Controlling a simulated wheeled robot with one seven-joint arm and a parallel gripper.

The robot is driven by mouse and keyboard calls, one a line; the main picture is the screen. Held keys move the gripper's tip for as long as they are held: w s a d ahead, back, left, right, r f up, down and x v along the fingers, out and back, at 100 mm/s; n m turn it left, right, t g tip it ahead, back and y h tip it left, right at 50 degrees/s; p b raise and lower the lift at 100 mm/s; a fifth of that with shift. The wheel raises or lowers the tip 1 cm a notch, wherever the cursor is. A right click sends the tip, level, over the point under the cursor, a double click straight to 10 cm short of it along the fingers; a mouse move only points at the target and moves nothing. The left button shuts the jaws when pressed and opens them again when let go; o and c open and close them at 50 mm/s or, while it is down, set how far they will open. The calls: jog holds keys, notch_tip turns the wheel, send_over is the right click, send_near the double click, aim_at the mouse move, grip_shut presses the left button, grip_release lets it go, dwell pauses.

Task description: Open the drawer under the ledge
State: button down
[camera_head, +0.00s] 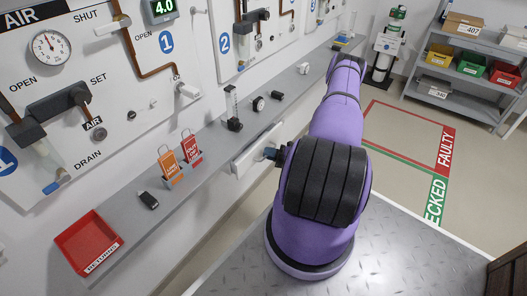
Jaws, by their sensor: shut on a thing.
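A white drawer (245,160) sits under the grey ledge (215,144), in the middle of the camera view. Its front stands out a little from below the ledge's front edge. My gripper (270,154) is at the right part of the drawer front, at the end of my purple arm. It is shut at the drawer, on what seems to be its handle. The fingertips and the handle are small and partly hidden by my arm, so the exact grip is hard to see.
On the ledge are a red tray (88,243), a black fob (148,200), an orange tag (169,165) and a red tag (191,149). Valve panels (85,75) line the wall. A shelf with bins (470,65) stands at the back right. The floor with marked zones (405,140) is open.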

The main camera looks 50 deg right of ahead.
jog(key=s, duration=1)
jog(key=shift+s+d, duration=0.4)
jog(key=shift+d, duration=0.05)
jog(key=c, duration=1.2)
grip_release()
jog(key=v, duration=1.1)
jog(key=shift+w, duration=0.1)
